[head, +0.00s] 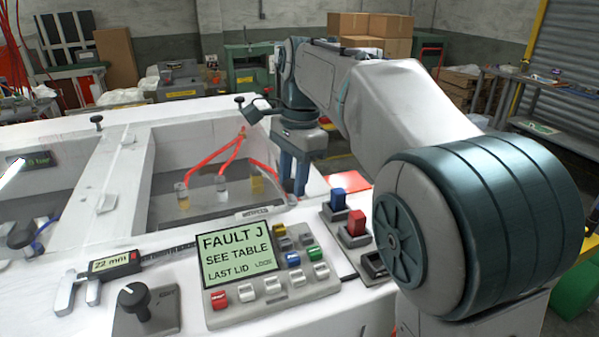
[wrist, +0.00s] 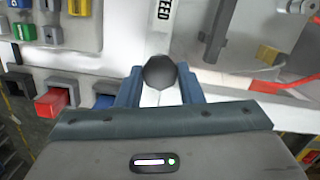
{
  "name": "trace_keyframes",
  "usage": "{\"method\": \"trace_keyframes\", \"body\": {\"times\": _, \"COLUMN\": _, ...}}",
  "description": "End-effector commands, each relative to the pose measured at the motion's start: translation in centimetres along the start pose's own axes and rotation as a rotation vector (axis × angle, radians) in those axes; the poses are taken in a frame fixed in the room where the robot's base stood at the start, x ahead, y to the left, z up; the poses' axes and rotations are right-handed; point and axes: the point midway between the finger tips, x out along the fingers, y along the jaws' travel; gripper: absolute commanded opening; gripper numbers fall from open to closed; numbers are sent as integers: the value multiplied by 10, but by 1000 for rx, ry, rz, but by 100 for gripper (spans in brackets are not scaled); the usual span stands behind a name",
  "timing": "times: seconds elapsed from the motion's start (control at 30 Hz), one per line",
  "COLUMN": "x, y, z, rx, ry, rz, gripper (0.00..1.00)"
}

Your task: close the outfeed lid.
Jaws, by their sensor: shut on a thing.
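My gripper (head: 294,190) points down at the right edge of the outfeed bay (head: 222,222) in the head view. In the wrist view its two blue fingers are shut around a dark round knob (wrist: 160,72). The knob is hidden by the fingers in the head view. A white label ending in "FEED" (wrist: 163,14) lies just beyond the knob in the wrist view. The bay holds small vials (head: 222,183) and red tubing (head: 222,155). The lid's clear panel is hard to make out, so I cannot tell its angle.
A control panel with a "FAULT J" screen (head: 238,256) and several buttons stands in front of the bay. A blue switch (head: 338,200) and a red switch (head: 355,224) stand close to my gripper.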

Motion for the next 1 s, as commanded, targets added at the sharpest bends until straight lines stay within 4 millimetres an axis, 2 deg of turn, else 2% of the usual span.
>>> {"method": "trace_keyframes", "body": {"times": 0.03, "x": 6, "y": 1, "z": -1, "rx": 3, "ry": -1, "rz": 17, "gripper": 0}}
{"method": "trace_keyframes", "body": {"times": 0.17, "x": 8, "y": 2, "z": -1, "rx": 4, "ry": -2, "rz": 21, "gripper": 0}}
{"method": "trace_keyframes", "body": {"times": 0.2, "x": 8, "y": 2, "z": -1, "rx": 4, "ry": -2, "rz": 22, "gripper": 44}}
{"method": "trace_keyframes", "body": {"times": 0.23, "x": 8, "y": 2, "z": -1, "rx": 4, "ry": -2, "rz": 22, "gripper": 53}}
{"method": "trace_keyframes", "body": {"times": 0.27, "x": 8, "y": 2, "z": -2, "rx": 5, "ry": -2, "rz": 21, "gripper": 55}}
{"method": "trace_keyframes", "body": {"times": 0.57, "x": 3, "y": 1, "z": -2, "rx": 5, "ry": -1, "rz": 14, "gripper": 55}}
{"method": "trace_keyframes", "body": {"times": 0.67, "x": -4, "y": 1, "z": -2, "rx": 5, "ry": 0, "rz": 12, "gripper": 55}}
{"method": "trace_keyframes", "body": {"times": 0.77, "x": -19, "y": 0, "z": -2, "rx": 6, "ry": 1, "rz": 10, "gripper": 55}}
{"method": "trace_keyframes", "body": {"times": 1.0, "x": -68, "y": -1, "z": -2, "rx": 6, "ry": 1, "rz": 11, "gripper": 55}}
